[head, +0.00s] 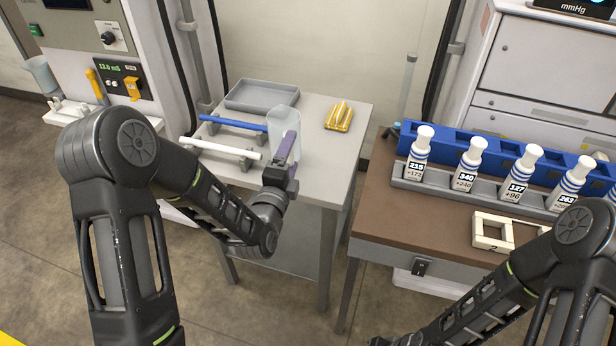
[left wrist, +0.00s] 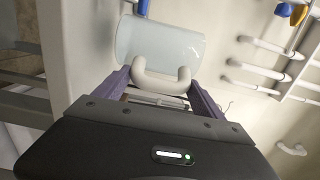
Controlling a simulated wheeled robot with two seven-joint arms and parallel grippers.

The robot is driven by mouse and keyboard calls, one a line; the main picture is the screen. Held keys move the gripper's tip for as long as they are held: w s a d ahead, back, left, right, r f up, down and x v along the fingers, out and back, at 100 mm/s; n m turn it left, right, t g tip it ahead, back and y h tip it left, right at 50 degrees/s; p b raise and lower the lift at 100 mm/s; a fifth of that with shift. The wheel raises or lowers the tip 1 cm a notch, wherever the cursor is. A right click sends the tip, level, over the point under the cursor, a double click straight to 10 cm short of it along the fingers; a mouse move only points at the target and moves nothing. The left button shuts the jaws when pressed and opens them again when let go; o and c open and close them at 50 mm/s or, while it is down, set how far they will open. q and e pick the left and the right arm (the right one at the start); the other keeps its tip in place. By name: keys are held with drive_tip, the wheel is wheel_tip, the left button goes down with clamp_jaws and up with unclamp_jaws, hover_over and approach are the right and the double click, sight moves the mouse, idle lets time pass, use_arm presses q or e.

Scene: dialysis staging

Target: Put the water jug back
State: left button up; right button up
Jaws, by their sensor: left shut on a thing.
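The water jug (head: 284,124) is a pale, translucent vessel at the small grey table, near the middle of the head view. My left gripper (head: 287,150) is at the near side of the jug, its purple fingers shut on the handle. In the left wrist view the jug (left wrist: 160,42) lies just beyond the fingers, and its white loop handle (left wrist: 160,80) is between them. I cannot tell whether the jug's base touches the tabletop. My right arm enters at the lower right of the head view, but its gripper is out of view.
The grey table (head: 345,118) also holds a grey tray (head: 262,97), a blue bar (head: 233,122), a white bar (head: 220,148) and a yellow item (head: 339,116). A brown bench (head: 430,215) at right carries several labelled bottles (head: 468,164) and a cream frame (head: 492,232).

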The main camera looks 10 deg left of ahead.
sight(299, 143)
use_arm(q)
drive_tip(key=shift+r, duration=0.1)
drive_tip(key=s+d+r+m+g+h+b, duration=0.2)
drive_tip(key=r+m+h+b, duration=0.3)
drive_tip(key=b, duration=0.6)
wheel_tip(299, 143, up, 2)
drive_tip(key=d+h, duration=0.1)
drive_tip(key=h, duration=0.2)
drive_tip(key=shift+s+r+m+h, duration=0.15)
drive_tip(key=shift+m+h, duration=0.25)
drive_tip(key=shift+d, duration=0.1)
wheel_tip(299, 143, down, 6)
drive_tip(key=shift+b, duration=0.35)
drive_tip(key=shift+f, duration=0.2)
drive_tip(key=shift+f, duration=1.85)
